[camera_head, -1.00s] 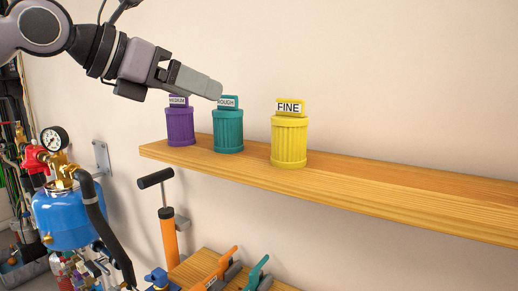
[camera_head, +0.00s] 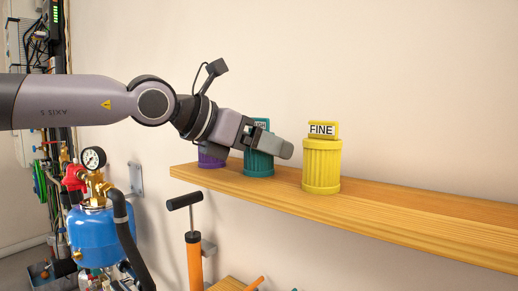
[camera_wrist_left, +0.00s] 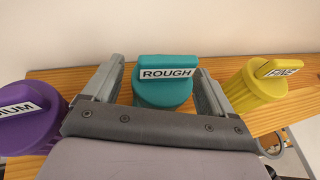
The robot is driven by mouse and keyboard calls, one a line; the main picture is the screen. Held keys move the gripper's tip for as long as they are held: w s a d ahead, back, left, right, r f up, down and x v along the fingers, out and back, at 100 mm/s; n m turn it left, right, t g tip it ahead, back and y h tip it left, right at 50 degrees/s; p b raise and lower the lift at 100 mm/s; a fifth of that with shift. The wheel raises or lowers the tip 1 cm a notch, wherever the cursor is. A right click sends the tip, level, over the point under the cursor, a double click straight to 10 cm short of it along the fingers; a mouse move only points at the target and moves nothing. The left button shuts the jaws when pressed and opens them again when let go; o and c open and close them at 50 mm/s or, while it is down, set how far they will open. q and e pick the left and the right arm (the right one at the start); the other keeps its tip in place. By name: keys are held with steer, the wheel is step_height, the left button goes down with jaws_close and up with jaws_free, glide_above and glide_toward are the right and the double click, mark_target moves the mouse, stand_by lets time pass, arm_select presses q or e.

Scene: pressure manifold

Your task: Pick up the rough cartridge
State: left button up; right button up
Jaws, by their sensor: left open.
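The rough cartridge (camera_head: 259,163) is a teal ribbed cylinder standing upright on the wooden shelf. Its label tab is partly hidden by my gripper in the head view, but "ROUGH" reads clearly on the cartridge in the left wrist view (camera_wrist_left: 165,85). My left gripper (camera_head: 268,148) is open, its fingers on either side of the teal cartridge's top. My right gripper is not in view.
The purple medium cartridge (camera_head: 211,160) stands close on the left, mostly hidden by my gripper. The yellow fine cartridge (camera_head: 322,165) stands to the right. The shelf (camera_head: 420,225) is clear further right. A blue tank (camera_head: 95,235) and an orange pump (camera_head: 194,262) are below.

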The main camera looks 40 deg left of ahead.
arm_select(q)
steer(key=shift+w+d+f, duration=0.15)
steer(key=shift+w+f, duration=0.05)
steer(key=shift+w, duration=0.25)
steer(key=shift+c, duration=0.4)
steer(key=c, duration=1)
steer(key=shift+r, duration=0.1)
